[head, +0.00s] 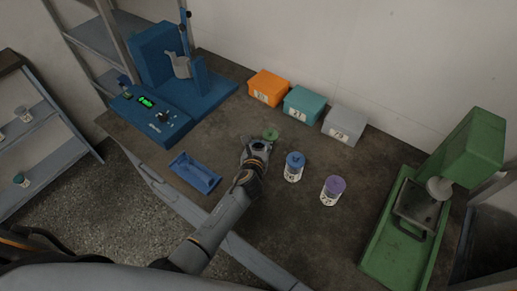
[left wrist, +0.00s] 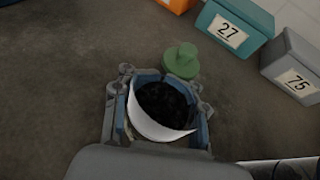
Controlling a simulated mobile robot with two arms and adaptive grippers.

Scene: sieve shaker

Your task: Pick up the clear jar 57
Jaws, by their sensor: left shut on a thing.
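My left gripper (head: 256,150) is at the middle of the table and is shut on an open jar (left wrist: 163,103). In the left wrist view the jar has a white label band and dark, grainy contents, with the fingers on both sides of it. Its number cannot be read, so I cannot tell whether it is jar 57. A green lid (head: 270,134) lies on the table just beyond the gripper; it also shows in the left wrist view (left wrist: 181,62). My right gripper is not in view.
To the right stand a blue-lidded jar (head: 294,168) and a purple-lidded jar (head: 331,191). Orange (head: 268,87), teal (head: 304,104) and grey (head: 344,125) boxes line the wall. A blue tray (head: 195,174), a blue machine (head: 155,118) and a green machine (head: 406,235) flank the table.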

